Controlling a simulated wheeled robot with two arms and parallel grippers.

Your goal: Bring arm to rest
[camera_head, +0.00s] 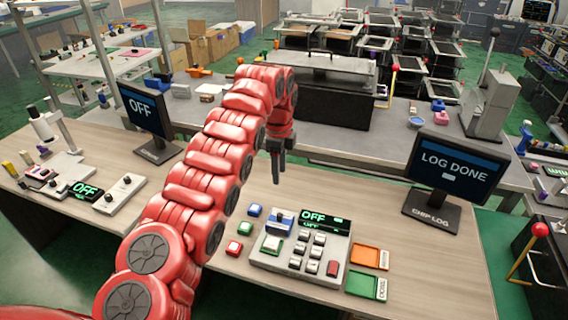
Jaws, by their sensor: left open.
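My left arm (205,190) is red and segmented. It rises from the bottom left and bends down at the top middle. My left gripper (278,172) points down above the wooden table (420,265), behind the grey control panel (300,255). Its fingers are small and dark, with nothing visible between them, and it is open. It appears clear of the panel. My right gripper is not in view.
The panel has an "OFF" display, several buttons, and orange and green trays (368,257) to its right. A monitor reading "LOG DONE" (455,170) stands right, and an "OFF" monitor (145,108) left. A microscope (50,130) stands far left.

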